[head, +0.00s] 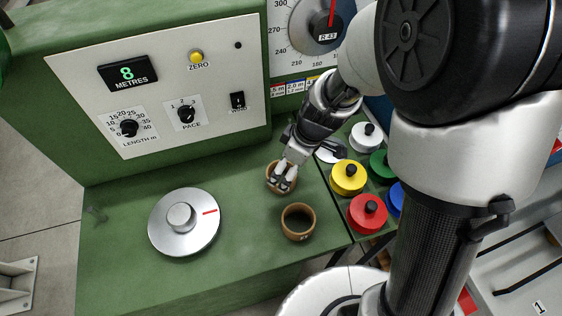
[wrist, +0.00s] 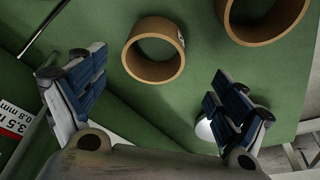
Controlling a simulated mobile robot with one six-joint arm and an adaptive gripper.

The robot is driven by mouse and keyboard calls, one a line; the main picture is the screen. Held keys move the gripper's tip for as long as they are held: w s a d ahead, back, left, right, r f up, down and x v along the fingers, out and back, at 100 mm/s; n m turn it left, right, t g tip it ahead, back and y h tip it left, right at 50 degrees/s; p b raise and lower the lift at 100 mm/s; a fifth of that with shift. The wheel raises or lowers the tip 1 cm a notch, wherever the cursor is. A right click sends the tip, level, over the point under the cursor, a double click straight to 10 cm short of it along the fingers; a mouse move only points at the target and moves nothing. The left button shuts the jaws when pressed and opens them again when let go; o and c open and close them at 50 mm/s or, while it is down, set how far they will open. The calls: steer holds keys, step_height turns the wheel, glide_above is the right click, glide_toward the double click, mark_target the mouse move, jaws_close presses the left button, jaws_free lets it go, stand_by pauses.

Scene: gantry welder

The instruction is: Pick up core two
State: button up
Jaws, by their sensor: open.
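Two brown cardboard-like cores stand on the green bench. The near core (head: 299,236) is upright and has a small mark on its front that I cannot read. The far core (head: 270,184) is partly hidden by my gripper (head: 283,179). My gripper is open, its fingertips at the far core. In the wrist view my gripper (wrist: 156,84) has its fingers spread wide, with one core (wrist: 139,70) between and beyond them and nothing held. That core has a small pale label at its side. The other core (wrist: 270,38) is cut off at the upper right.
Left of the cores is a silver dial disc (head: 160,230) with a knob. Behind stands a control panel (head: 85,75). Right are several coloured spools, including yellow (head: 345,182) and red (head: 361,219). The green bench top (head: 245,215) is clear between disc and cores.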

mark_target(272, 166)
steer(key=x, duration=0.2)
steer(key=b+x, duration=0.1)
steer(key=x, duration=0.2)
steer(key=w+b+x, duration=0.1)
steer(key=x, duration=0.1)
steer(key=shift+f, duration=0.3)
steer(key=shift+c, duration=0.6)
steer(key=c, duration=1)
steer(key=shift+r, duration=0.1)
